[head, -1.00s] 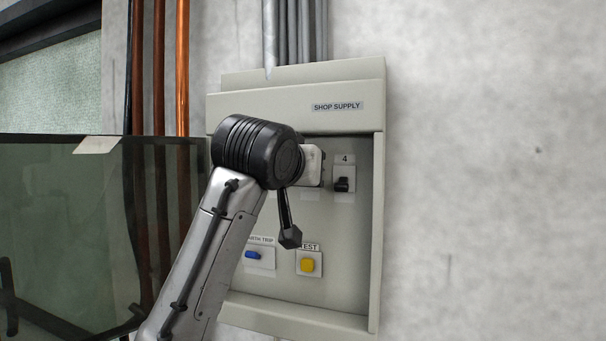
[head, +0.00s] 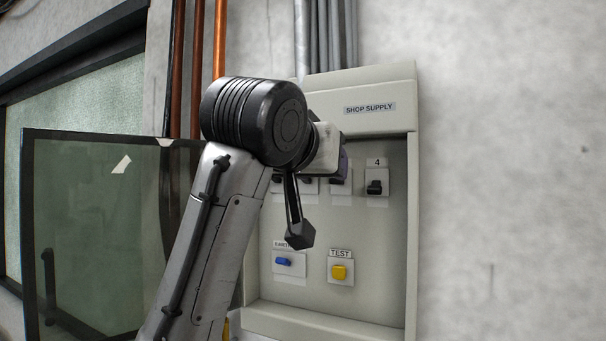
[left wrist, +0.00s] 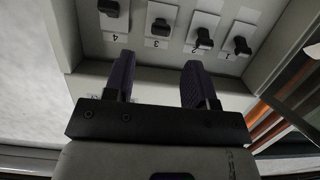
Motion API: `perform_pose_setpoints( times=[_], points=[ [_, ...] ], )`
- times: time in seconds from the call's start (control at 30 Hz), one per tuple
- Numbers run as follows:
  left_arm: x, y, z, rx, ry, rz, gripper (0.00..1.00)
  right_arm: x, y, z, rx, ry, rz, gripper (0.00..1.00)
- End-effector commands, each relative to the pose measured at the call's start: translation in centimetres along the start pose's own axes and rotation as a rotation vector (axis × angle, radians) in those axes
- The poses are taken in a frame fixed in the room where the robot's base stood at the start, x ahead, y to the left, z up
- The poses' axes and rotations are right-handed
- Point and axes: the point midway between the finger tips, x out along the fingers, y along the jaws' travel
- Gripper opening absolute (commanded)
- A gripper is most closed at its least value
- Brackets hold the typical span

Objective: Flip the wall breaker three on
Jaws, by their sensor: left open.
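Breaker three is a black toggle (left wrist: 160,27) on a white plate, labelled 3, in the upper middle of the upside-down left wrist view. In the head view, its plate (head: 340,187) is partly hidden by my left gripper (head: 338,160). Also in the wrist view, my left gripper (left wrist: 156,68) has its two dark purple fingers apart, with nothing between them. The toggle lies beyond the gap between the fingertips, and no contact shows. Its lever position is hard to tell. My right gripper is not in view.
Breaker 4 (head: 374,187) is just right of breaker three; breakers 2 (left wrist: 204,38) and 1 (left wrist: 242,45) are on its other side. Below are a blue switch (head: 284,261) and a yellow TEST button (head: 340,272). The recessed panel's raised rim (head: 412,240) surrounds them. A glass door (head: 95,240) stands left.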

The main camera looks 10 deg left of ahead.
Motion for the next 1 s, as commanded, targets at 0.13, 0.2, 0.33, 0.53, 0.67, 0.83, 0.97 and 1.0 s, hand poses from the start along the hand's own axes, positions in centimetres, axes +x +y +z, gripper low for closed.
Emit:
perform_pose_setpoints(
  times=[0.13, 0.2, 0.33, 0.53, 0.67, 0.83, 0.97, 1.0],
  points=[
    [-2.8, 0.0, 0.3, 0.0, 0.004, 0.001, 0.51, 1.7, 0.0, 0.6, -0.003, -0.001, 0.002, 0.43],
    [-3.8, 0.0, 0.3, 0.001, 0.004, 0.002, 0.51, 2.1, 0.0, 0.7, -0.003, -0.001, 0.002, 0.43],
    [-5.3, 0.0, 0.1, 0.0, 0.002, 0.001, 0.51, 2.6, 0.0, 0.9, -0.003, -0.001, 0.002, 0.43],
    [-6.5, 0.0, 0.0, 0.0, 0.001, 0.001, 0.51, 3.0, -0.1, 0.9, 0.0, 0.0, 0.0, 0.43],
    [-6.6, 0.0, 0.0, 0.0, 0.0, 0.001, 0.51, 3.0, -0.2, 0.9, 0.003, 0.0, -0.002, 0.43],
    [-6.6, 0.0, -0.1, 0.0, 0.0, 0.001, 0.51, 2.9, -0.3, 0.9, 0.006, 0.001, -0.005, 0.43],
    [-7.1, 0.1, -0.3, 0.002, 0.01, 0.0, 0.51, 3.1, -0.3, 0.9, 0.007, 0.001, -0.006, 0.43],
    [-7.7, 0.2, -0.6, 0.005, 0.021, 0.0, 0.51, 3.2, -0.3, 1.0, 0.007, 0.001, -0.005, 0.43]
  ],
)
